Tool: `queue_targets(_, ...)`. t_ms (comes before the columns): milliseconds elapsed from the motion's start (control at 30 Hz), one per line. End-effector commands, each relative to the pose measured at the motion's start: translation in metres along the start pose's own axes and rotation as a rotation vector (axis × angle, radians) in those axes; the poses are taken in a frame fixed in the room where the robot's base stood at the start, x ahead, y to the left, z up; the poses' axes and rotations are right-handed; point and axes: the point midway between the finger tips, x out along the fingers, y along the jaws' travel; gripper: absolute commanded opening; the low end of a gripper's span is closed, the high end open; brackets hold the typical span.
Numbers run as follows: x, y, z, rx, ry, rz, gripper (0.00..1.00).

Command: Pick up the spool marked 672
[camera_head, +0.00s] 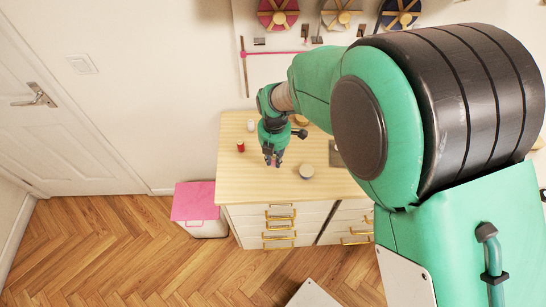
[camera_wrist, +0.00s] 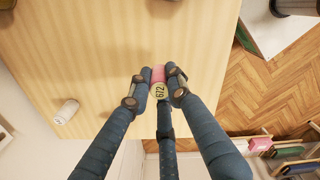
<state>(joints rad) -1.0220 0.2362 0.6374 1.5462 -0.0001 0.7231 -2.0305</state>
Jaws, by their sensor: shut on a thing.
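My gripper (camera_wrist: 160,88) is shut on a pink spool (camera_wrist: 158,73) in the wrist view. The spool's pale end faces the camera and reads 672. In the head view my gripper (camera_head: 272,158) points down over the wooden top of the drawer unit (camera_head: 228,163), and a little pink shows between its fingertips. The fingers hide the spool's sides. I cannot tell how far it is above the top.
A white spool (camera_wrist: 66,111) is on the top, apart from my gripper. A pink-lidded bin (camera_head: 195,201) is beside the drawers.

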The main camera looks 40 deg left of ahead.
Motion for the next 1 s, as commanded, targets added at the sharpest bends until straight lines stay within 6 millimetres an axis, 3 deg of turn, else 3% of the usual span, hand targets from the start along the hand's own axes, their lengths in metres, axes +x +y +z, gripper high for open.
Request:
queue_targets(600, -0.012, -0.097, -0.053, 0.000, -0.001, 0.002, 0.05)
queue_targets(1000, -0.013, -0.126, -0.068, 0.000, 0.000, 0.001, 0.05)
